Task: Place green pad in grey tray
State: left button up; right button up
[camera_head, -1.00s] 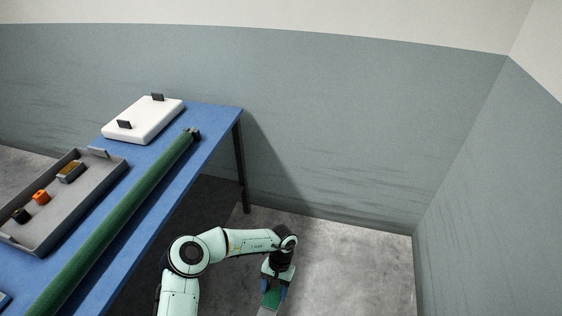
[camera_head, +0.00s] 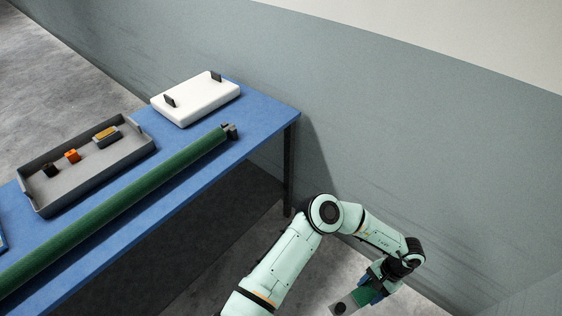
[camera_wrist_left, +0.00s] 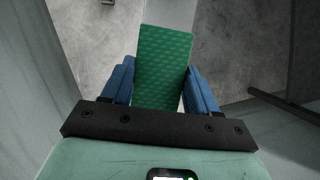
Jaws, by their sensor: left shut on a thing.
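The green pad (camera_head: 361,297) is held between the blue fingers of my left gripper (camera_head: 370,291), over the floor to the right of the table. In the left wrist view the pad (camera_wrist_left: 163,66) is a flat, textured green rectangle jutting out between the two fingers (camera_wrist_left: 160,88). The grey tray (camera_head: 100,173) is a shallow, walled tray on the blue table, well to the left of my left gripper. In it are a black piece (camera_head: 50,170), an orange piece (camera_head: 72,156) and a grey piece with a yellow top (camera_head: 106,135). My right gripper is not in view.
A long green roller (camera_head: 120,209) lies along the blue table (camera_head: 262,113), between the tray and the near edge. A white slab with two black uprights (camera_head: 195,101) stands behind. A grey-green wall (camera_head: 400,130) runs behind the table and close to my left gripper.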

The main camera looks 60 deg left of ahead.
aim_at(86, 157)
jog(key=u, duration=0.4)
jog(key=i+u, duration=0.15)
jog(key=u, duration=0.25)
jog(key=l+u, duration=0.1)
jog(key=u, duration=0.25)
jog(key=i, duration=0.05)
